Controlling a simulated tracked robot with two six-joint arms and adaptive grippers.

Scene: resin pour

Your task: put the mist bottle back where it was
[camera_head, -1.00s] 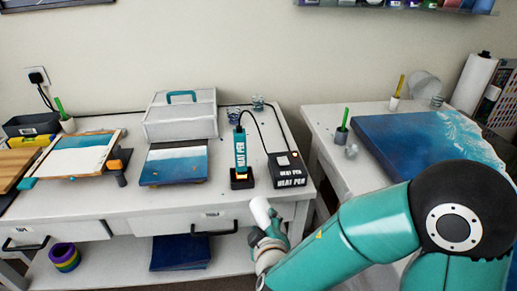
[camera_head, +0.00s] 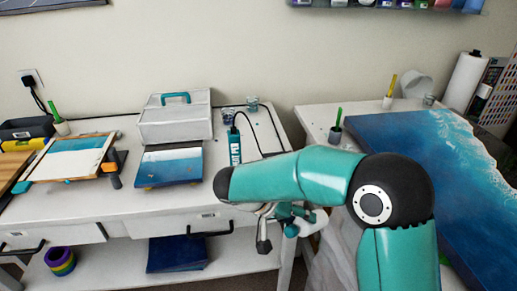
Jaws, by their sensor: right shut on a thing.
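My right gripper (camera_head: 285,213) is low in front of the left table's right end, partly hidden under my right forearm. It is shut on a white thing (camera_head: 317,224), which appears to be the mist bottle; only a small part of it shows beside the fingers, and its tilt is hard to tell. It is held in the air near the gap between the two tables. My left gripper is not in view.
The left table (camera_head: 125,215) carries a white case (camera_head: 175,122), a small blue-and-white panel (camera_head: 170,165) and the heat pen (camera_head: 235,148).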

